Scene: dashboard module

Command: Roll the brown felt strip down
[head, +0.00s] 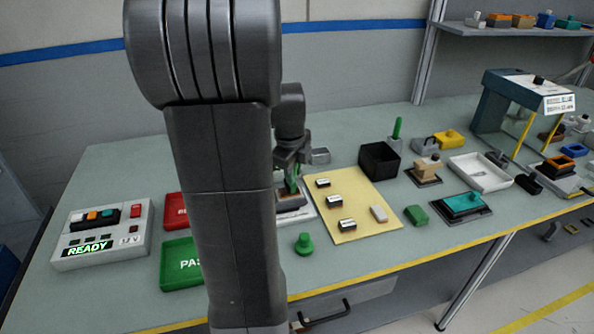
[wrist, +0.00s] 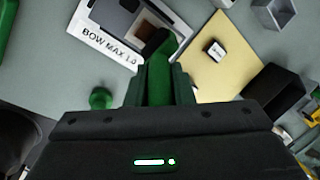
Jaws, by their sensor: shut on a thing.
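My gripper (head: 290,160) is shut on a green-handled tool (wrist: 158,82) with a dark rounded end, seen between the fingers in the wrist view. The tool's end is over a white and grey fixture (wrist: 92,38) marked "BOW MAX 1.0". In the head view this fixture (head: 300,213) shows beside my arm, partly hidden by it.
A yellow mat (head: 365,232) with several small blocks lies right of the fixture. A black open bin (head: 379,160) stands behind the mat. A green knob (head: 304,244) stands in front. Green (head: 180,279) and red trays and a "READY" box (head: 100,233) are at left.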

